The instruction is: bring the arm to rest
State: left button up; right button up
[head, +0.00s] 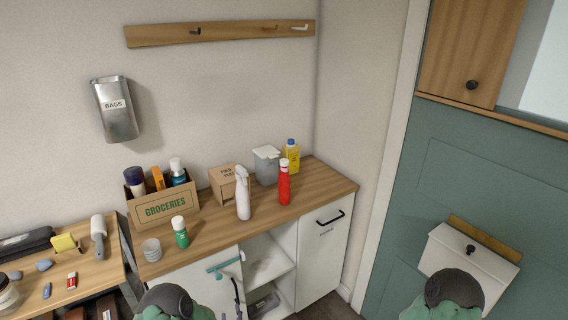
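I cannot see whether either hand holds anything. The washer is not in view.
A wooden-topped cabinet (318,189) bears a groceries box (165,208), a white spray bottle (243,195), a red bottle (284,185) and a green-white bottle (180,233). A cluttered side table (100,272) stands left. A white box (468,262) hangs on the green door (505,190).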

pick_arm(q)
jog(key=s+d+f+g+h, duration=0.3)
jog(key=s+f+g, duration=0.1)
jog(key=s, duration=0.2)
jog(key=s+d+f+g+h, duration=0.2)
jog(key=s+f+g+h, duration=0.15)
jog(key=s, duration=0.35)
jog(key=s+d+g+h, duration=0.1)
jog(key=s+g, duration=0.1)
jog(key=s, duration=0.5)
jog(key=s+d+g+h+p, duration=0.1)
jog(key=s+d+g, duration=0.1)
jog(key=s, duration=0.6)
jog(key=shift+m+g, duration=0.3)
jog(key=shift+g, duration=0.55)
pick_arm(e)
jog(key=shift+r, duration=0.7)
pick_arm(q)
jog(key=shift+d+f, duration=0.1)
pick_arm(e)
jog(key=shift+o, duration=0.3)
